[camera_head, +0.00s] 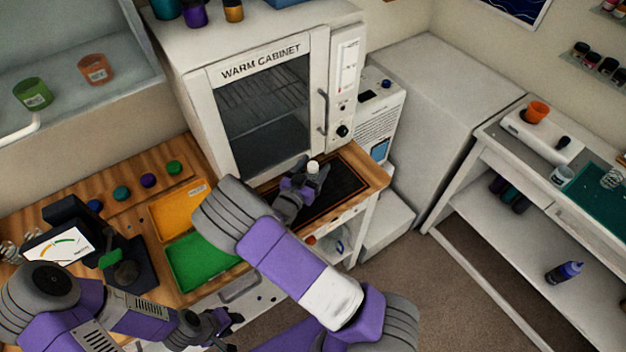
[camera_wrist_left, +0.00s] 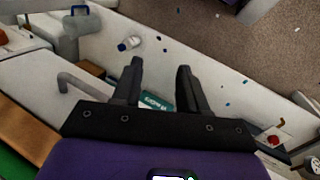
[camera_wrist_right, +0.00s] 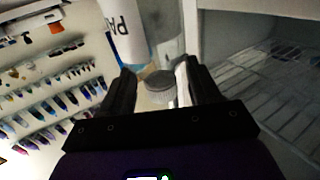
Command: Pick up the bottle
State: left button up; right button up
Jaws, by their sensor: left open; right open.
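The bottle shows as a white cap (camera_head: 313,167) on the dark mat in front of the warm cabinet; my right gripper hides most of its body in the head view. In the right wrist view its ridged grey cap (camera_wrist_right: 159,88) lies between the fingers, with a pale body and a white label reading "PA" beyond it. My right gripper (camera_head: 304,178) is open around the bottle; whether a finger touches it I cannot tell. My left gripper (camera_head: 222,325) is open and empty by the bench's front edge; its fingers (camera_wrist_left: 160,85) also show in the left wrist view.
The warm cabinet (camera_head: 262,105) stands just behind the mat (camera_head: 343,178). Green (camera_head: 200,262) and orange (camera_head: 172,212) trays and a scale (camera_head: 58,245) are on the bench to the left. Floor between is clear.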

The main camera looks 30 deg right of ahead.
jog(key=shift+c, duration=0.3)
grip_shut()
